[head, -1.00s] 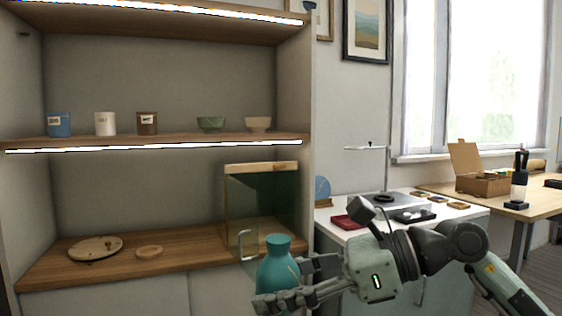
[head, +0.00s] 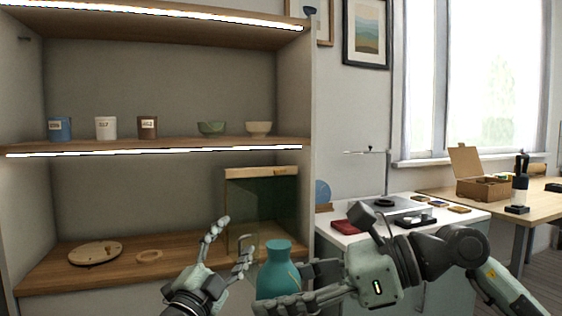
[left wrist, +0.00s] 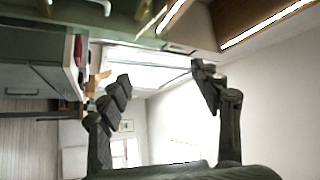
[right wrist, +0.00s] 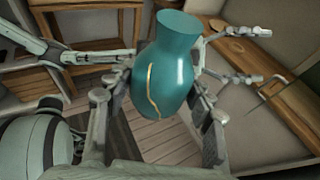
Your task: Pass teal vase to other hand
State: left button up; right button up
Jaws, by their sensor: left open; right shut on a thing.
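The teal vase (head: 277,268) is upright near the bottom middle of the head view. A gold seam runs down its side in the right wrist view (right wrist: 168,75). My right gripper (head: 285,292) is shut on its body, coming from the right. My left gripper (head: 230,246) is open and empty, just left of the vase and apart from it, fingers pointing up. The left gripper's open fingers show in the left wrist view (left wrist: 165,88), where I do not make out the vase. The vase's base is hidden by the right fingers in the head view.
Behind is a wooden shelf unit (head: 150,142) with several cups and bowls. A glass-fronted case (head: 262,205) stands on its lower board, behind the vase. A round wooden lid (head: 95,253) lies at left. A white worktable (head: 345,224) stands at right.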

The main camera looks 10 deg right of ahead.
pick_arm(q)
jog(key=s+d+r+m+g+h, duration=0.4)
jog(key=d+r+m+g+h, duration=0.15)
jog(key=r+m, duration=0.25)
jog(key=s+d+r+m+g+h, duration=0.3)
jog(key=d+r+m+g+h, duration=0.25)
jog(key=r+m, duration=0.3)
jog(key=s+d+r+m+g+y, duration=0.1)
jog(key=s+d+r+m+g, duration=0.1)
jog(key=s+d+m+g, duration=0.35)
jog(key=s+d+r+m+g+y, duration=0.1)
jog(key=s+d+r+m+g, duration=0.2)
jog(key=m+g, duration=0.4)
jog(key=m+t+y, duration=0.4)
jog(key=m+y, duration=0.5)
jog(key=y, duration=1.2)
send_over(280, 244)
notch_tip(280, 244, down, 3)
notch_tip(280, 244, down, 11)
jog(key=shift+f, duration=0.1)
